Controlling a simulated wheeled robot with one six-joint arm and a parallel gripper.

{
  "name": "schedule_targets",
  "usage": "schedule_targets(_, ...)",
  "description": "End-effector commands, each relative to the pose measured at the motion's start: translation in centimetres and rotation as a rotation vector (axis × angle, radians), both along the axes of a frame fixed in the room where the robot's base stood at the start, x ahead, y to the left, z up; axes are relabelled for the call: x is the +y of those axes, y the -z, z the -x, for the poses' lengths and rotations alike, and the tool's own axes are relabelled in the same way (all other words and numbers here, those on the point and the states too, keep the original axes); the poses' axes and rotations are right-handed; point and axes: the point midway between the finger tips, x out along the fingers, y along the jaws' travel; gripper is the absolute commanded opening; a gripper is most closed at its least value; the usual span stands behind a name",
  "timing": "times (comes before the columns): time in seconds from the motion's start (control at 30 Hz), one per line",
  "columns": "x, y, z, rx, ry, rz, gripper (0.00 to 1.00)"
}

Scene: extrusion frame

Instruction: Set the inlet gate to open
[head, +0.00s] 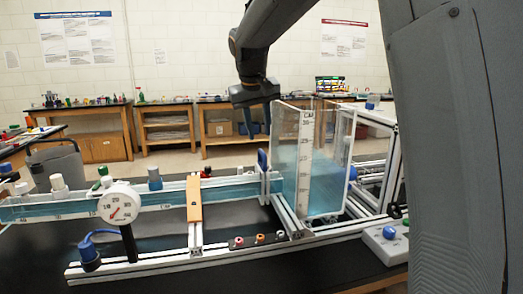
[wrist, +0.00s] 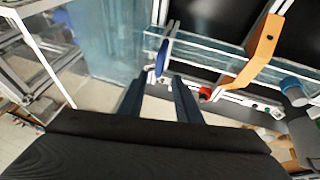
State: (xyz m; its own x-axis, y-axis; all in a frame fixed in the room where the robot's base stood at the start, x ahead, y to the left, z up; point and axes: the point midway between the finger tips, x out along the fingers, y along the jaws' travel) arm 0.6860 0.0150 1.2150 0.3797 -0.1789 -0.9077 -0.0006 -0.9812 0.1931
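The inlet gate appears to be the thin plate with a blue handle (head: 262,160) standing upright where the long clear flume (head: 230,188) meets the clear water tank (head: 325,160). The blue handle also shows in the wrist view (wrist: 162,57), just beyond the fingertips. I cannot tell how far the gate is raised. My gripper (head: 258,130) hangs above the handle in the head view, fingers pointing down. In the wrist view, my gripper (wrist: 158,88) is open, with a clear gap between its two dark fingers and nothing held.
An orange bracket (head: 194,199) spans the flume left of the handle. A round dial gauge (head: 121,203) stands in front of the flume. A small red part (wrist: 205,92) lies near the right finger. A grey control box (head: 386,240) sits at right. Air above the flume is free.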

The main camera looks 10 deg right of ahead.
Motion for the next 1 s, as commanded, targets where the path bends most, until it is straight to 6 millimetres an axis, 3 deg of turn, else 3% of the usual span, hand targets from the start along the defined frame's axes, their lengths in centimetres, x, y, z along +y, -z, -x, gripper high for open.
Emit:
schedule_targets(0.13,-0.4,0.8,-0.7,0.000,0.004,0.004,0.31)
schedule_targets(0.57,-1.5,6.1,-2.8,-0.001,0.004,0.002,0.31)
schedule_targets(0.93,-1.6,6.7,-3.1,-0.004,0.003,0.002,0.31)
schedule_targets(1.0,-1.6,6.7,-3.1,-0.004,0.003,0.002,0.21)
